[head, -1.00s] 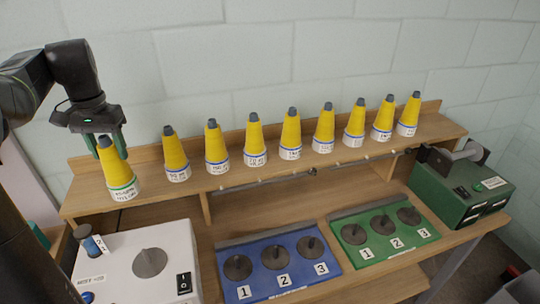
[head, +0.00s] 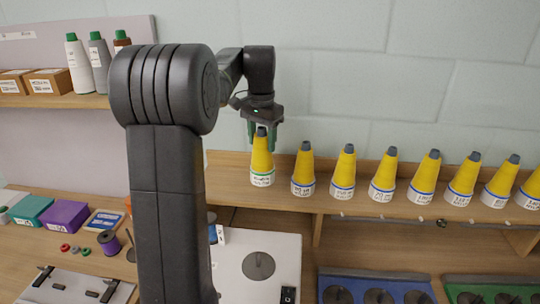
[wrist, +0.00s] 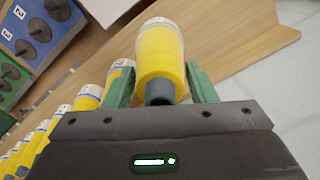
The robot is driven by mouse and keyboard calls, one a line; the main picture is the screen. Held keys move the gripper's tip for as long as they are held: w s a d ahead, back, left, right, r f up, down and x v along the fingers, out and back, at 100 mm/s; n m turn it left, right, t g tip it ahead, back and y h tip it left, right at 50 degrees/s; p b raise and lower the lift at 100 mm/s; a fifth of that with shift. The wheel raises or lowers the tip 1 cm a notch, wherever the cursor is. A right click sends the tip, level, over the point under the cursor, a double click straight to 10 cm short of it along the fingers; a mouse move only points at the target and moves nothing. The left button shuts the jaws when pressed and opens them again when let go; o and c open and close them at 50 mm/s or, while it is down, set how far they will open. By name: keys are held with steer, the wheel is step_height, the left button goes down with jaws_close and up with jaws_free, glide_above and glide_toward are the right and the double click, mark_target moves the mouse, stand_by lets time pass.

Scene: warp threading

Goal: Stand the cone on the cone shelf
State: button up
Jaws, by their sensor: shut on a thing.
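The yellow cone (head: 262,158) with a grey tip and a green-banded white label is upright at the left end of the wooden cone shelf (head: 232,172). Its base looks to be on the shelf board, though a small gap cannot be ruled out. My gripper (head: 263,138) comes down over it from above, its green fingers on both sides of the upper cone. In the wrist view the cone (wrist: 161,55) sits between the two fingers (wrist: 160,85), and my gripper is shut on it.
A row of similar yellow cones (head: 303,172) with blue-banded labels stands along the shelf to the right, the nearest close by. Spools and boxes (head: 65,213) are on the left bench.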

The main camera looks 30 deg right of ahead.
steer(key=shift+f, duration=2.5)
steer(key=o, duration=0.9)
steer(key=shift+f, duration=0.15)
step_height(320, 180, up, 12)
steer(key=shift+r, duration=0.2)
